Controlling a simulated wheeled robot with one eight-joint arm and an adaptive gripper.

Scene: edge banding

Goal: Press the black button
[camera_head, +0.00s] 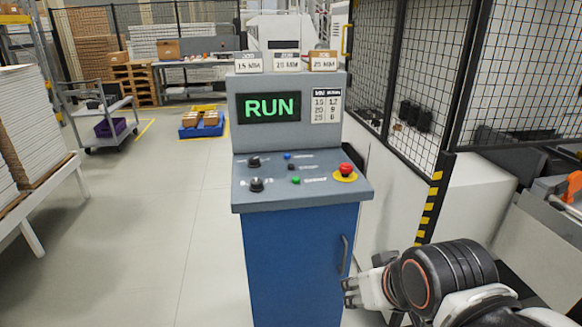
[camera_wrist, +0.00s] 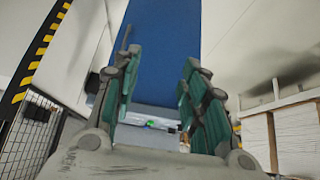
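A control console (camera_head: 300,265) with a blue cabinet and grey sloped panel stands in the middle of the head view. A small black button (camera_head: 291,166) sits on the panel between a blue button (camera_head: 287,156) and a green button (camera_head: 296,180). Two larger black knobs (camera_head: 257,185) are to its left. My gripper (camera_head: 350,286) is low, right of the cabinet and well below the panel. In the wrist view my gripper (camera_wrist: 158,60) has its green-padded fingers apart with nothing between them. The blue cabinet (camera_wrist: 170,35) shows beyond them; the black button cannot be made out there.
A red mushroom button (camera_head: 345,169) on a yellow base is at the panel's right. The screen (camera_head: 269,107) reads RUN. A mesh fence with a yellow-black striped post (camera_head: 429,210) stands to the right. The floor (camera_head: 190,240) left of the console is clear.

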